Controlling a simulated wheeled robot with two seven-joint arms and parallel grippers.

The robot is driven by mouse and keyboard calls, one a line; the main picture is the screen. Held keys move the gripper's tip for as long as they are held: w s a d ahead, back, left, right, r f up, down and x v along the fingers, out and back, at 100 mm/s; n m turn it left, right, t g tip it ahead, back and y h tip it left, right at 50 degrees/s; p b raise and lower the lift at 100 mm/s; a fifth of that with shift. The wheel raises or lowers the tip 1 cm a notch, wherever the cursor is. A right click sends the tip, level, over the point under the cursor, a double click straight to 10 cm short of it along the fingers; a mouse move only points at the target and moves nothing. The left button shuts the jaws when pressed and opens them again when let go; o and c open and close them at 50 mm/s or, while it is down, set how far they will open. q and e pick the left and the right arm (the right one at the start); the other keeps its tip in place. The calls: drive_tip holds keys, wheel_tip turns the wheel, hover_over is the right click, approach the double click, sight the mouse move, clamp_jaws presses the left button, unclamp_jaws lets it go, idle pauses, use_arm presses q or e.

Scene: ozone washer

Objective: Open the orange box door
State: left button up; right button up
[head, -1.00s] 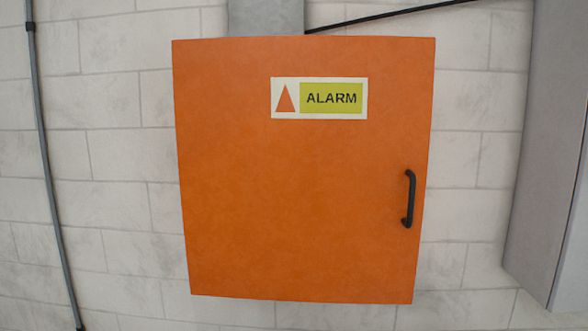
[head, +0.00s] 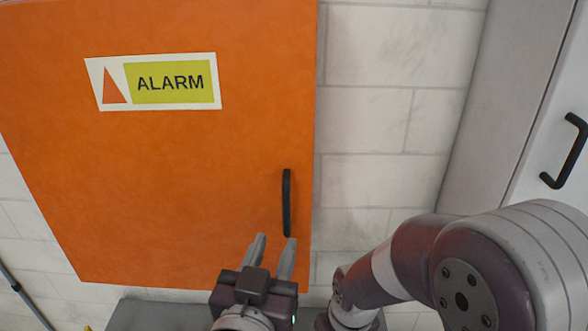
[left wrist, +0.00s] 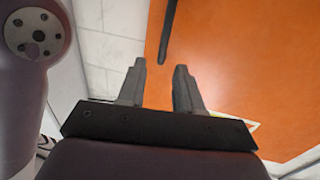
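The orange box door (head: 190,170) is shut, with an ALARM label (head: 152,82) on its upper part. Its black vertical handle (head: 286,203) is near the door's right edge. My left gripper (head: 275,240) is open and empty, just below the handle's lower end in the head view. In the left wrist view, the handle (left wrist: 167,32) shows beyond the gap between the two spread fingers (left wrist: 160,68), apart from them. The orange door (left wrist: 245,70) fills the right side there. My right gripper is not in view.
One of my arm links fills the lower right of the head view, close beside the left gripper. A grey cabinet with a black handle (head: 566,152) stands at the right. White block wall (head: 370,110) lies between it and the orange box.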

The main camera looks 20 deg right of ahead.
sight(286, 207)
use_arm(q)
drive_tip(key=p+x, duration=0.4)
drive_tip(key=x, duration=0.7)
drive_tip(key=shift+a, duration=0.15)
drive_tip(key=shift+w, duration=0.15)
drive_tip(key=shift+s+a, duration=0.25)
drive_tip(key=shift+a, duration=0.15)
drive_tip(key=shift+w+d, duration=0.1)
drive_tip(key=shift+w+d+f, duration=0.1)
drive_tip(key=shift+d, duration=0.05)
drive_tip(key=c, duration=0.6)
clamp_jaws()
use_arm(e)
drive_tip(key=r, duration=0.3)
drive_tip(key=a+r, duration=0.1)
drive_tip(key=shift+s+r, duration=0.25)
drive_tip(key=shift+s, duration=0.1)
